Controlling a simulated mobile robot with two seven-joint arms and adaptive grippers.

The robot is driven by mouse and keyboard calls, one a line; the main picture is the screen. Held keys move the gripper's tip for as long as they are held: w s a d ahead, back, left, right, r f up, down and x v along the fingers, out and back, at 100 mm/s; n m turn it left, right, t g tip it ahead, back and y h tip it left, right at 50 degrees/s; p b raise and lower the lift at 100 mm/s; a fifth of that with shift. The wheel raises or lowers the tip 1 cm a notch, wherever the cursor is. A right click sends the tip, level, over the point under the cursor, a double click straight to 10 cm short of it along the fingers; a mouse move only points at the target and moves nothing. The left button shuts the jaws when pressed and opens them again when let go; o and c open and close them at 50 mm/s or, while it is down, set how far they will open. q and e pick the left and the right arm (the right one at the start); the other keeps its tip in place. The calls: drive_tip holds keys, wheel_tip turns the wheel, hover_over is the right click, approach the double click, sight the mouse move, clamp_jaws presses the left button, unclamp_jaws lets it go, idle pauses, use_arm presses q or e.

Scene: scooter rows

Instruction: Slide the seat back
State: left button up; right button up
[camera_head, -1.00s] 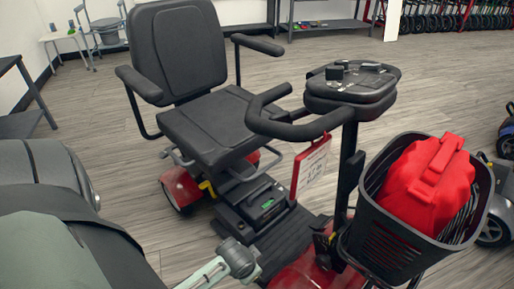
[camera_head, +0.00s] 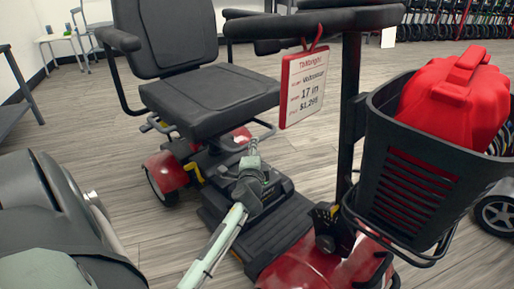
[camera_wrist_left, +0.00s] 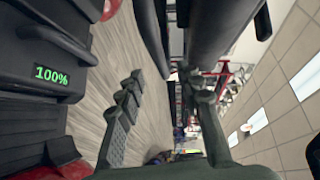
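The scooter's black seat (camera_head: 210,100), with backrest (camera_head: 165,38) and armrests, stands above a red rear body in the head view. A grey bar (camera_head: 266,131) curves out under the front of the cushion. A yellow lever (camera_head: 194,173) sits lower, on the near side. My left gripper (camera_head: 253,152) is just below the cushion's front edge, close to the bar; I cannot tell whether they touch. In the left wrist view its fingers (camera_wrist_left: 160,78) are apart, with no object visible between them. The battery box (camera_wrist_left: 45,70) with its green 100% display is beside it. My right gripper is not in view.
The handlebar (camera_head: 315,22) and a hanging price tag (camera_head: 300,88) are above and right of my left gripper. The floor left of the scooter (camera_head: 115,190) is clear.

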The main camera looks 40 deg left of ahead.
use_arm(q)
drive_tip(key=b+x, duration=0.1)
drive_tip(key=x, duration=0.6)
drive_tip(key=shift+c, duration=0.6)
clamp_jaws()
